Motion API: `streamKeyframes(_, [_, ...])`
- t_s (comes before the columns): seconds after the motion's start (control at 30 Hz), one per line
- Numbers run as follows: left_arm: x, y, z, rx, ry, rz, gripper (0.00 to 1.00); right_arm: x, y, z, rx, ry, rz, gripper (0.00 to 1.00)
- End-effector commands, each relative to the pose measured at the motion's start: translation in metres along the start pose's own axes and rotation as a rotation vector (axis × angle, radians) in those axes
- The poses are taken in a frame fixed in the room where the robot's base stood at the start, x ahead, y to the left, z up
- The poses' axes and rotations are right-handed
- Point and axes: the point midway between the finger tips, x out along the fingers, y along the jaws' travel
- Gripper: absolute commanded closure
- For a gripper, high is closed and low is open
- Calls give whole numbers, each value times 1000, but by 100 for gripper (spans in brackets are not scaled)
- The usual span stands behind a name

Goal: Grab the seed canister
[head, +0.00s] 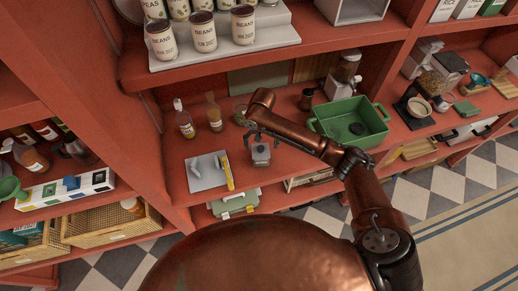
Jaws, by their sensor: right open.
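A small grey, lidded canister (260,155) stands on the red middle shelf, near its front edge; no label can be read on it, so I cannot tell for sure that it is the seed canister. My right gripper (263,138) hangs from the copper arm that reaches in from the right. It is open, with its fingers around or just above the canister's top; I cannot tell whether they touch it. My left gripper is not in view.
Left of the canister lie a grey board (206,172) and a yellow tool (228,172). Two bottles (184,122) stand behind. A green tub (352,124) sits to the right, behind my arm. Bean cans (202,35) line the shelf above.

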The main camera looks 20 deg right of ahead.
Motion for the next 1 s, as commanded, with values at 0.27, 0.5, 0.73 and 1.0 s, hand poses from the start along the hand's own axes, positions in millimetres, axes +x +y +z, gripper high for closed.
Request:
streamKeyframes(0.27, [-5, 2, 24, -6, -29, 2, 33, 25, 6, 1, 13, -2, 2, 25])
streamKeyframes(0.5, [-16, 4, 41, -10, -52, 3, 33, 56, 3, -1, 13, -3, 3, 25])
streamKeyframes(0.73, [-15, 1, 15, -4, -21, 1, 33, 77, 3, -2, 12, -1, 1, 25])
streamKeyframes(1.0, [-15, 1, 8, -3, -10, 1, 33, 78, 2, -2, 10, 0, 1, 30])
